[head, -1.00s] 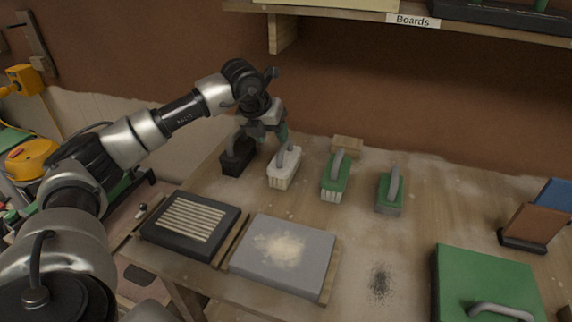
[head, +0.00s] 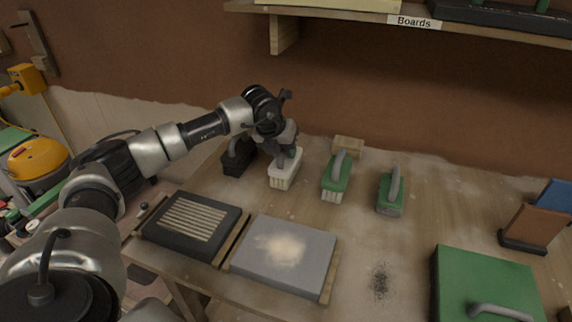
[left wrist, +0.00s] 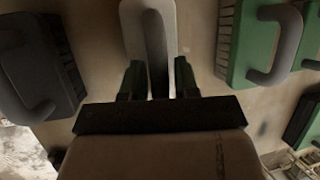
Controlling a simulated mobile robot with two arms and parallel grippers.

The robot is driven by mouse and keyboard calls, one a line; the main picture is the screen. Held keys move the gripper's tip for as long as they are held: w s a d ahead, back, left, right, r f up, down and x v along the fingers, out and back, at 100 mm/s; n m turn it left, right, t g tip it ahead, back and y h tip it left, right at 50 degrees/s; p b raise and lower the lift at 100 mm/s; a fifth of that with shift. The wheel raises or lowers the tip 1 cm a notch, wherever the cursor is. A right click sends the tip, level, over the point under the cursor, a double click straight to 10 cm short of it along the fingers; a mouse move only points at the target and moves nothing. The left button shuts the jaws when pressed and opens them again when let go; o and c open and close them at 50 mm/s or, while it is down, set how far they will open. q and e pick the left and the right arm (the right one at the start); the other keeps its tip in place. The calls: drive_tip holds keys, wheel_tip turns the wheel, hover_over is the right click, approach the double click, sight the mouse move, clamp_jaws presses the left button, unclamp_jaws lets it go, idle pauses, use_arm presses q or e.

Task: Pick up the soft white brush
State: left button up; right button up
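The soft white brush (head: 284,181) stands bristles down on the wooden bench, second from the left in a row of brushes. In the left wrist view its pale body (left wrist: 131,18) and dark grey handle (left wrist: 154,45) show at the top middle. My left gripper (head: 285,152) is right above it and hides much of the handle in the head view. In the left wrist view the gripper's two green-black fingers (left wrist: 158,80) are open, one on each side of the handle, with gaps to both sides. My right gripper is not in view.
A black brush (head: 237,160) stands close left of the white one; a green brush (head: 333,180) and a grey-green brush (head: 389,196) stand to its right. A wooden block (head: 348,147) lies behind. A shelf (head: 350,22) overhangs the back.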

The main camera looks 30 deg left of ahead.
use_arm(q)
clamp_jaws()
drive_tip(key=shift+r, duration=0.2)
wheel_tip(320, 180, up, 10)
drive_tip(key=shift+f, duration=0.15)
idle(0.3)
